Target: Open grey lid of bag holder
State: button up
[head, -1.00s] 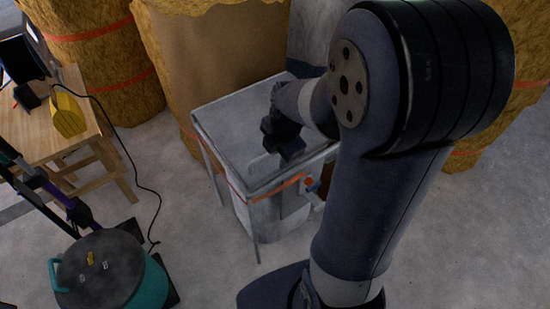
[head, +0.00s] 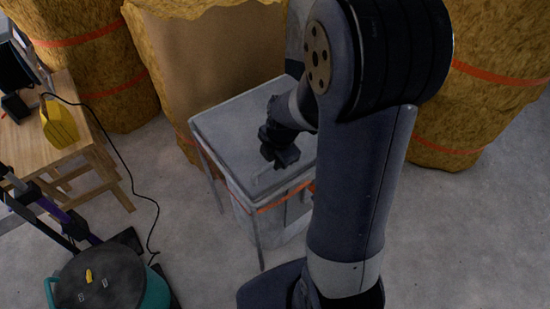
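The bag holder stands in the middle of the head view, with a grey lid (head: 222,128) lying flat and closed on top. A thin light handle (head: 263,177) shows near the lid's front edge. A grey bag (head: 270,225) with an orange band hangs inside the thin metal legs. My gripper (head: 281,160) is over the front part of the lid, close to the handle. Its fingers are small and dark, so I cannot tell whether they are open or touching the handle. My arm hides the lid's right side.
A wooden table (head: 75,120) with a yellow object (head: 59,122) stands at the left. A teal round container (head: 110,280) is at the lower left. Large yellow wrapped bales (head: 480,110) stand behind and right. Concrete floor is clear at the right.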

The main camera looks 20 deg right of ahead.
grip_shut()
jog(key=shift+r, duration=0.15)
